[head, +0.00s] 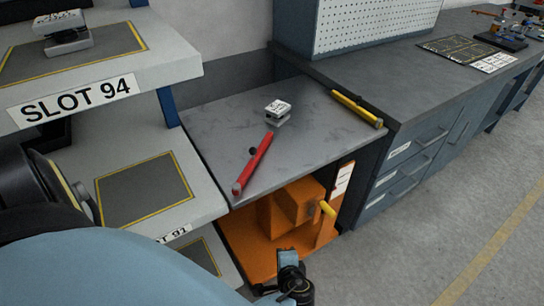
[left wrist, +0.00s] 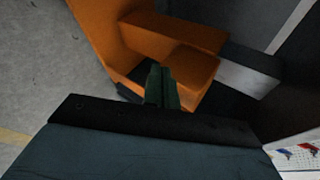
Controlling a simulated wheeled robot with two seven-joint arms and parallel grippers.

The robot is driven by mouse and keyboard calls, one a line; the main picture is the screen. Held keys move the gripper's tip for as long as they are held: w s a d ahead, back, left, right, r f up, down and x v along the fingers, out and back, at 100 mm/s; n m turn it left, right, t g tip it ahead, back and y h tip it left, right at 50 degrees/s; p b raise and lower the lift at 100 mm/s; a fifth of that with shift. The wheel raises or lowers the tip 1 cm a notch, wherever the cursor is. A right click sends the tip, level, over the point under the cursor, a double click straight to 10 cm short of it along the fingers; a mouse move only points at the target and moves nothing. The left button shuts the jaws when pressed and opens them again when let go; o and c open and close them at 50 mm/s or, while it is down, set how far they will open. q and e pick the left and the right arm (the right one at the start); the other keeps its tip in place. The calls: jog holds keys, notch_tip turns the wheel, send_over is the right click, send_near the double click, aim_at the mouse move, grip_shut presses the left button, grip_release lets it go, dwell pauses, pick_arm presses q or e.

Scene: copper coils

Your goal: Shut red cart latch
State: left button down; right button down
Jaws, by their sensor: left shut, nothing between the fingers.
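A red lever (head: 253,164) lies slanted across the left part of a grey cart top (head: 215,118), with a small dark knob beside its middle. Its near end reaches the front edge. A similar yellow lever (head: 357,108) lies along the right side. My left gripper (left wrist: 160,72) is shut and empty in the left wrist view, with its fingers in front of an orange block (left wrist: 185,60). In the head view its fingers cannot be made out; a blue and dark part, probably of my left arm, shows low in the middle. The red lever is not visible in the left wrist view. My right gripper is not in view.
Below the top is an orange bay (head: 275,212) with a yellow-tipped handle (head: 327,208). A small white-topped block (head: 278,108) sits on the top. Shelves with a SLOT 94 label (head: 75,100) stand left; a drawer bench (head: 420,150) stands right. Floor at lower right is clear.

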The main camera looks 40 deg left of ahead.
pick_arm(q)
jog(key=s+a+f+n+g+h, duration=0.15)
jog(key=s+f+g+h, duration=0.3)
jog(key=s+f, duration=1.15)
jog(key=s+a+f+n+h, duration=0.1)
jog(key=s+a+f+n, duration=0.1)
jog(key=s, duration=0.3)
jog(key=s+a+f+n+h, duration=0.2)
jog(key=s+a+f, duration=0.1)
jog(key=s, duration=0.3)
jog(key=shift+s+f+g, duration=0.3)
jog(key=shift+f+g, duration=0.05)
jog(key=shift+f, duration=0.05)
jog(key=shift+a, duration=0.1)
